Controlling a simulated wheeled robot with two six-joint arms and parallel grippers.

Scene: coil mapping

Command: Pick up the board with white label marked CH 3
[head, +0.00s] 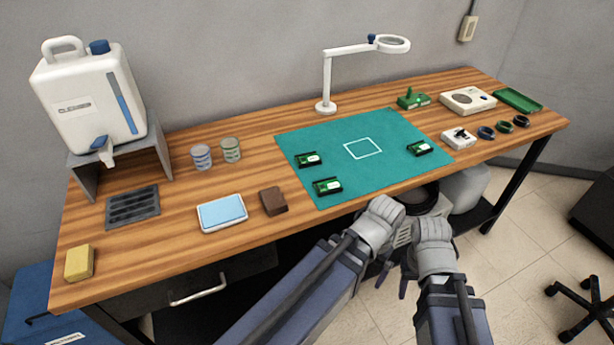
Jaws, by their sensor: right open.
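Three small green boards with white labels lie on the teal mat (370,180): one at the left (309,160), one at the front left (327,187) and one at the right (418,149). The label writing is too small to read, so I cannot tell which is CH 3. My right gripper (395,279) is open and empty, low in front of the table edge, apart from every board. My left arm's wrist is beside it, near the mat's front edge; the left jaws cannot be made out.
A white outlined square (363,148) on the mat is empty. A magnifier lamp (326,105) stands behind the mat. A brown block (273,201) and blue pad (222,212) lie left of it. Coils (486,132), a white device (467,101) and a green tray (518,100) are at right.

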